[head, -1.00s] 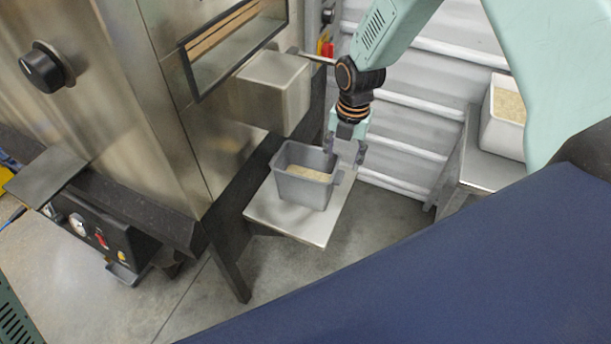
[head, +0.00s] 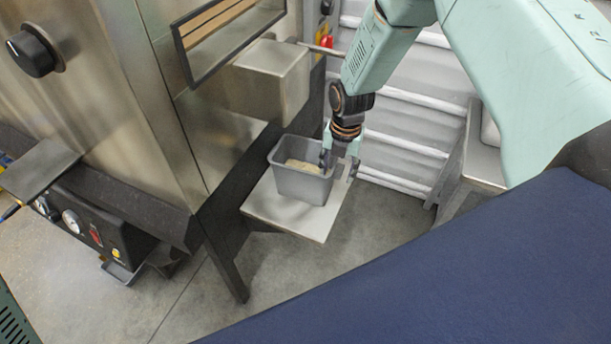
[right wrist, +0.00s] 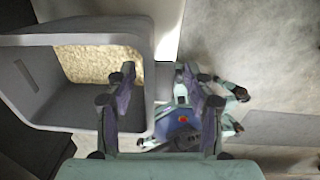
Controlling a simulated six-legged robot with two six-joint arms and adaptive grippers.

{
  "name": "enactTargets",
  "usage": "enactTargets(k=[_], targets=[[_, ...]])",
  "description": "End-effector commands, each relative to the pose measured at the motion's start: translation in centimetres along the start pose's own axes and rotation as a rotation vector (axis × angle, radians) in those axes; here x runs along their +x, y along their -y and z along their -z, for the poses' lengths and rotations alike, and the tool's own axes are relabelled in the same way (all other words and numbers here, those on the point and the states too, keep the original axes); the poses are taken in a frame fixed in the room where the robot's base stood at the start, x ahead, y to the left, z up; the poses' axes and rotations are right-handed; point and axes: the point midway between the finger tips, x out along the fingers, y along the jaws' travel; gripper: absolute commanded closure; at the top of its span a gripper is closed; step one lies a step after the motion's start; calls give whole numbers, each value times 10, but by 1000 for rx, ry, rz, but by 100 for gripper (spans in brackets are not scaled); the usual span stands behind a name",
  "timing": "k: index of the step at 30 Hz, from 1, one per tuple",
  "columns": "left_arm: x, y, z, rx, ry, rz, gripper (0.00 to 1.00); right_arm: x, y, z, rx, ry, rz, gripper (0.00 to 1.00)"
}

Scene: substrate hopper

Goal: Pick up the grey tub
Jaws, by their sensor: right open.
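The grey tub (head: 301,184) stands upright on a small metal shelf (head: 290,219) and holds some pale, grainy substrate (head: 303,166). My right gripper (head: 340,164) is open at the tub's right side. In the right wrist view, the tub (right wrist: 40,90) fills the left part, with the substrate (right wrist: 95,64) inside. There, the right gripper's (right wrist: 160,85) left finger is over the tub's inside and its right finger is outside, with the tub's right wall between them. I cannot tell whether either finger touches the wall. My left gripper is not in view.
A steel hopper body (head: 130,120) with a black knob (head: 33,51) stands on the left. A metal spout box (head: 272,80) hangs just above and behind the tub. A second metal stand (head: 480,160) is at the right. Ribbed white panels (head: 400,120) are behind my arm.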

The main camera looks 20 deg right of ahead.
Motion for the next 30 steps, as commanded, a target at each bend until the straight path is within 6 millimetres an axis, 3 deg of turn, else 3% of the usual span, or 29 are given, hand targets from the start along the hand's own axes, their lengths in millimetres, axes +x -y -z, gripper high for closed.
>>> enactTargets(k=[2, 21, 30], targets=[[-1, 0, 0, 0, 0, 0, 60, -1, 0, 0, 0, 0, 0, 47], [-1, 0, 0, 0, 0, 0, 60, -1, 0, 0, 0, 0, 0, 100], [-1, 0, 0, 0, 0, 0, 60, -1, 0, 0, 0, 0, 0, 100]])
